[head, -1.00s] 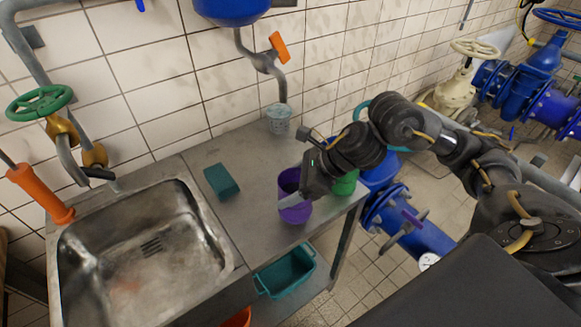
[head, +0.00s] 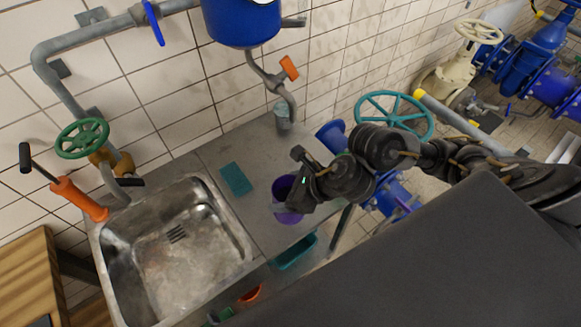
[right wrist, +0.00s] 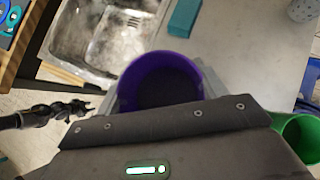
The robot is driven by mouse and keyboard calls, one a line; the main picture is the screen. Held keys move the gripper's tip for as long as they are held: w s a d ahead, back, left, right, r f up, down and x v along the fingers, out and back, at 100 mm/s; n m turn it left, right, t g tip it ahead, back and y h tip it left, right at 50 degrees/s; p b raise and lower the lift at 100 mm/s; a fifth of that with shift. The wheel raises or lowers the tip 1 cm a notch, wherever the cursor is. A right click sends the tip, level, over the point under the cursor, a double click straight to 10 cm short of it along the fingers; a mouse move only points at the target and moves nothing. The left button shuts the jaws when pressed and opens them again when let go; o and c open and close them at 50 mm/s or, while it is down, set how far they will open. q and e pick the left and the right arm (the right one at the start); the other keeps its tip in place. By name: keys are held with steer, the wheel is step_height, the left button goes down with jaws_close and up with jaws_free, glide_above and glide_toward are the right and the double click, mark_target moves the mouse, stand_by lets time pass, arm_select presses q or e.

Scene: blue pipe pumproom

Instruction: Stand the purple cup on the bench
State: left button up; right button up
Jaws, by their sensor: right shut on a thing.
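The purple cup (head: 284,189) is at the right part of the steel bench (head: 262,150), its mouth facing up. It also shows in the right wrist view (right wrist: 160,82), where I see into its dark inside.
A teal sponge (head: 236,179) lies left of the cup, beside the steel sink (head: 150,275). A pale cup (head: 283,112) stands at the back under the pipe. A green cup (right wrist: 300,137) is close on the right. Bare bench lies behind the purple cup.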

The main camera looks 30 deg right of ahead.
arm_select(q)
step_height(320, 180, up, 6)
steer(key=p, duration=0.3)
arm_select(e)
steer(key=shift+s+d+r+m+t+h, duration=0.1)
steer(key=shift+s+r+m+t+h, duration=0.1)
steer(key=shift+s+r+m, duration=0.4)
steer(key=shift+s+d+r+m+t+h, duration=0.15)
steer(key=shift+s+r+h, duration=0.1)
steer(key=shift+s, duration=0.6)
steer(key=shift+s+d+r+m+t+h, duration=0.2)
steer(key=shift+s+r, duration=0.25)
steer(key=shift+s, duration=0.3)
arm_select(q)
steer(key=shift+f, duration=0.1)
